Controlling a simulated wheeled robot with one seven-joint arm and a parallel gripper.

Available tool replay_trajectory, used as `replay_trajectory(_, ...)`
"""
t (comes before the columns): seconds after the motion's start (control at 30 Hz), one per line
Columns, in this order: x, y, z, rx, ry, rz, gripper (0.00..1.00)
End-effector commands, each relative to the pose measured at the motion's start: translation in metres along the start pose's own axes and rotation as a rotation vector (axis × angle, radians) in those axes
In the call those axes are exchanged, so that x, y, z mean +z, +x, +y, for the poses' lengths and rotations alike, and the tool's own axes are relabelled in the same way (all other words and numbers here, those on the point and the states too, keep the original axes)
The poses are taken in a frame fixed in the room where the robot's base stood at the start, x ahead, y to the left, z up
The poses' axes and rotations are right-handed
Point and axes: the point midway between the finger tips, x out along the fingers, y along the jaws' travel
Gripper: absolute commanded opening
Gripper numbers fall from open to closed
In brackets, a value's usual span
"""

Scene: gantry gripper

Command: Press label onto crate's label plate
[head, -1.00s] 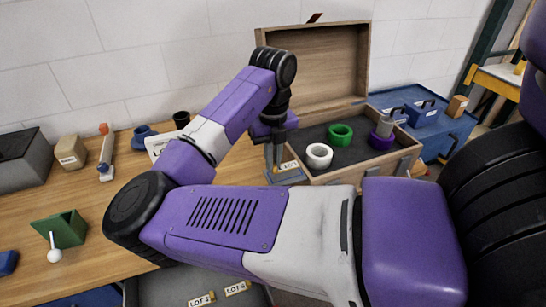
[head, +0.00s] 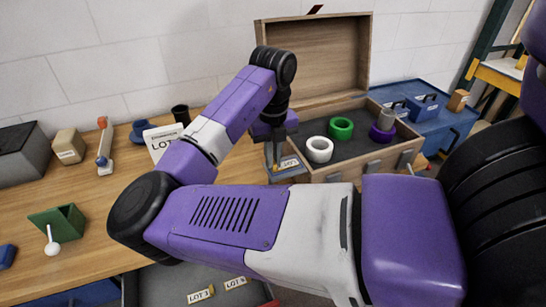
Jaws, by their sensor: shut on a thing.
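The wooden crate (head: 345,172) stands open at the back right of the bench, its lid raised. A grey-blue plate (head: 287,174), which looks like the label plate, is at the crate's near left corner. A small white label (head: 289,162) with dark print shows at this plate. My gripper (head: 275,166) points down at the plate and is shut on the label, with a small yellow bit by the fingertips. The fingers hide part of the label, and I cannot tell whether it lies flat against the plate.
White (head: 319,150), green (head: 341,128) and purple (head: 382,133) rings lie in the crate. A lot sign (head: 163,141) stands behind my arm. More labels (head: 201,294) lie in a grey tray at the front. A green holder (head: 60,222) is at left. My arm covers the middle bench.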

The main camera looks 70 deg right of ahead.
Motion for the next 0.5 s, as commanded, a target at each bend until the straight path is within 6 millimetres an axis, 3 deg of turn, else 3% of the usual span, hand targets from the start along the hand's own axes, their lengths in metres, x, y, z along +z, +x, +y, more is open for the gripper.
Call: replay_trajectory(0.5,0.0001,0.0050,0.0000,0.000,0.000,0.000,0.00)
